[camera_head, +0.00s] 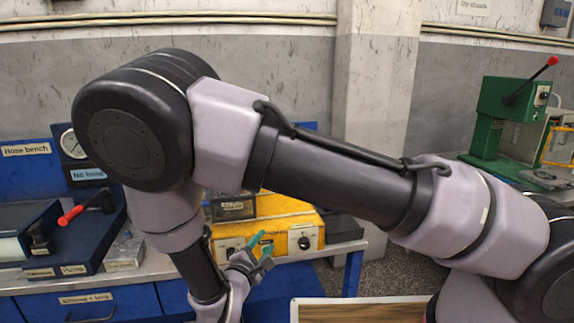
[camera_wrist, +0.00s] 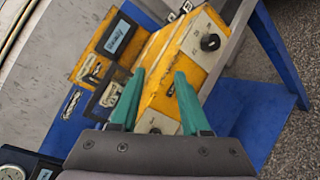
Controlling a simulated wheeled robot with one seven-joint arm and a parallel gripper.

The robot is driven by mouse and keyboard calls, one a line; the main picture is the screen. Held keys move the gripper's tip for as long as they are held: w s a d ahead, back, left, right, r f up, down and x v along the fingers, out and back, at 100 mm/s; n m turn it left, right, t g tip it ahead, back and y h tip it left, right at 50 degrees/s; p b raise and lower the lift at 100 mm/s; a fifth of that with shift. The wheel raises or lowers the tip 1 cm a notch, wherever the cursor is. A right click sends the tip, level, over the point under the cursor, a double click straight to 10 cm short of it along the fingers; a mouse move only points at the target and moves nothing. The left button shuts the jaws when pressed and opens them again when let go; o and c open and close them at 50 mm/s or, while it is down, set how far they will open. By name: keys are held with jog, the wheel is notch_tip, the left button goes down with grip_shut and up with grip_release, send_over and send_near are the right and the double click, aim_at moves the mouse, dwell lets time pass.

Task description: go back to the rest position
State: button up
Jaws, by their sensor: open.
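My gripper (camera_head: 258,253) is in front of the yellow machine on the bench, seen in the head view at the lower middle. Its two teal fingers are apart, with nothing between them. In the wrist view my gripper (camera_wrist: 157,98) points toward the yellow machine (camera_wrist: 152,97), which lies beyond the fingers. The yellow machine (camera_head: 285,232) also shows in the head view, partly hidden by my arm. My arm is bent and crosses the middle of the head view.
The blue bench (camera_head: 135,302) runs along the left, with a red-handled tool (camera_head: 85,206) and a gauge (camera_head: 72,144) on it. A green press (camera_head: 497,120) stands at the right. A wood-topped surface (camera_head: 360,310) is at the bottom. A pillar (camera_head: 372,90) stands behind.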

jog(key=w+d+r+m+g+h, duration=0.1)
jog(key=d+r+m+g+h, duration=0.1)
jog(key=d+r+m+g, duration=0.65)
jog(key=w+d+r+m+g+h, duration=0.1)
jog(key=d+r+m+g, duration=0.45)
jog(key=d+r, duration=0.55)
jog(key=s+d+r+m+t+y, duration=0.2)
jog(key=s+d+r+m+y, duration=0.2)
jog(key=r, duration=0.5)
jog(key=s+d+r+m+t+y, duration=0.3)
jog(key=s+d+r+m+y, duration=0.2)
jog(key=r, duration=0.5)
jog(key=s+d+m, duration=0.1)
jog(key=d+m, duration=0.1)
jog(key=d, duration=0.1)
jog(key=shift+d+m+y, duration=0.15)
jog(key=shift+m+y, duration=0.15)
jog(key=shift+c, duration=0.3)
